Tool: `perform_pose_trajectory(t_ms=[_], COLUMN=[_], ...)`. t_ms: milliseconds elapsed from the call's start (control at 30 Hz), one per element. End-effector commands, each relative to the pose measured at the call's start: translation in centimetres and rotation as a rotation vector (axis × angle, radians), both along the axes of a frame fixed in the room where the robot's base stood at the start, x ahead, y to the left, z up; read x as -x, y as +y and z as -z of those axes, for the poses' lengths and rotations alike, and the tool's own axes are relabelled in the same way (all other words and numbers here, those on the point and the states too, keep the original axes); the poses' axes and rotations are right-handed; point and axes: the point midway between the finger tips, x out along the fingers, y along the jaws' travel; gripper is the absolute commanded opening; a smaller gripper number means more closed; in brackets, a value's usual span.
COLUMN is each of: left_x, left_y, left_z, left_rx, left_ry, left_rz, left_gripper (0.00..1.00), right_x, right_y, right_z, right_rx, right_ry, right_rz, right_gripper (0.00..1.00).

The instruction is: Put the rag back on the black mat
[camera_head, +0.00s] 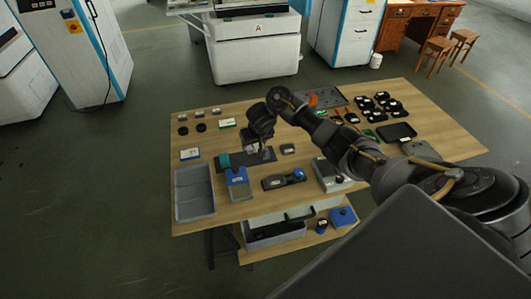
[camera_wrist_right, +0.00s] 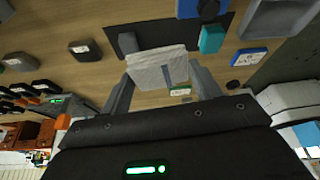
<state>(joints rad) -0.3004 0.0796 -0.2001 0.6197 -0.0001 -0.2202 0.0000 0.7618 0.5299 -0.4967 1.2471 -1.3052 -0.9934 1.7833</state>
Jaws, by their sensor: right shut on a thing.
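My right gripper (camera_head: 261,146) is over the black mat (camera_head: 266,157) in the head view, pointing down. In the right wrist view its fingers are shut on the rag (camera_wrist_right: 157,66), a pale grey-white cloth spanning between them. The black mat (camera_wrist_right: 226,26) lies behind the rag in that view and is partly covered by it. I cannot tell whether the rag touches the mat. In the head view the arm and gripper mostly hide the rag. My left gripper is not in view.
A grey tray (camera_head: 195,215) is at the table's left front. Small black parts (camera_head: 381,102) are at right.

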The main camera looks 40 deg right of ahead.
Motion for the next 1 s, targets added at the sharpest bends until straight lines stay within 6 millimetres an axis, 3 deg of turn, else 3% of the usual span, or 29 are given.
perform_pose_trajectory(t_ms=[100,367,600,667,800,1000], left_x=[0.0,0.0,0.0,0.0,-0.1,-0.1], left_y=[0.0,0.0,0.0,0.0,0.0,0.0], left_z=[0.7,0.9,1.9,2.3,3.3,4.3], left_rx=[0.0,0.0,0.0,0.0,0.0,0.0], left_ry=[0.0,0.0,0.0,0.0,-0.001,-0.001], left_rz=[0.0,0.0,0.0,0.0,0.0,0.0], left_gripper=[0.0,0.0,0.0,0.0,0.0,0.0], right_x=[-1.9,-2.3,-2.2,-1.4,2.1,8.2], right_y=[2.8,4.9,9.5,11.2,14.6,16.1], right_z=[-3.6,-6.1,-10.5,-11.8,-13.7,-14.0], right_rx=[0.003,0.006,0.006,0.006,0.003,0.002], right_ry=[-0.009,-0.003,-0.007,-0.008,-0.003,-0.001], right_rz=[-0.109,-0.201,-0.401,-0.487,-0.699,-0.928], right_gripper=[0.41,0.41,0.41,0.41,0.41,0.41])
